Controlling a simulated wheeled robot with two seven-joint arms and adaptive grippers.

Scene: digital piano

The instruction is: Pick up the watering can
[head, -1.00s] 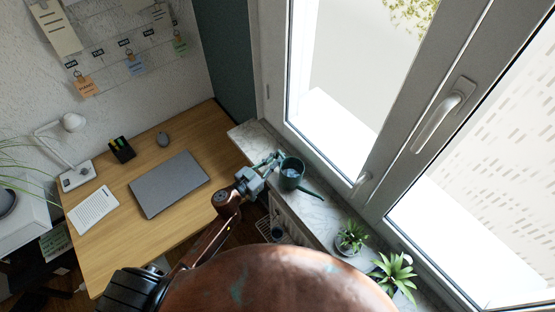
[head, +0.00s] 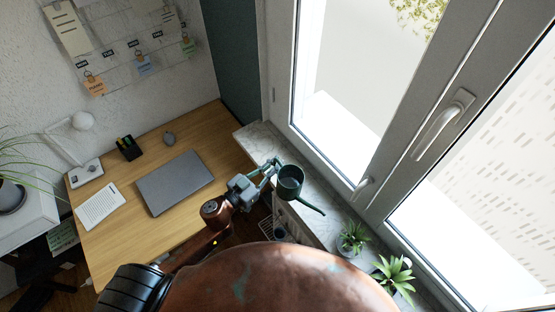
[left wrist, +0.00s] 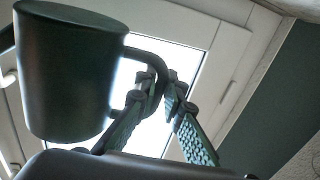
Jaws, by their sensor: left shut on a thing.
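The dark green watering can (head: 290,184) shows near the window sill in the head view, its spout pointing down and right. Its open top faces the head camera. In the left wrist view the can's body (left wrist: 68,75) fills the left side, with its loop handle reaching towards my fingers. My left gripper (head: 272,165) is shut on the handle; its two fingers (left wrist: 165,88) close around it in the left wrist view. The can looks raised above the sill, though the gap below it is hard to judge. My right gripper is not in view.
Two potted plants, one small (head: 353,236) and one larger (head: 392,274), stand on the marble sill (head: 262,139) to the right. The tall window (head: 440,125) borders the sill. The wooden desk (head: 195,138) holds a laptop (head: 175,182), a mouse and a pen holder.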

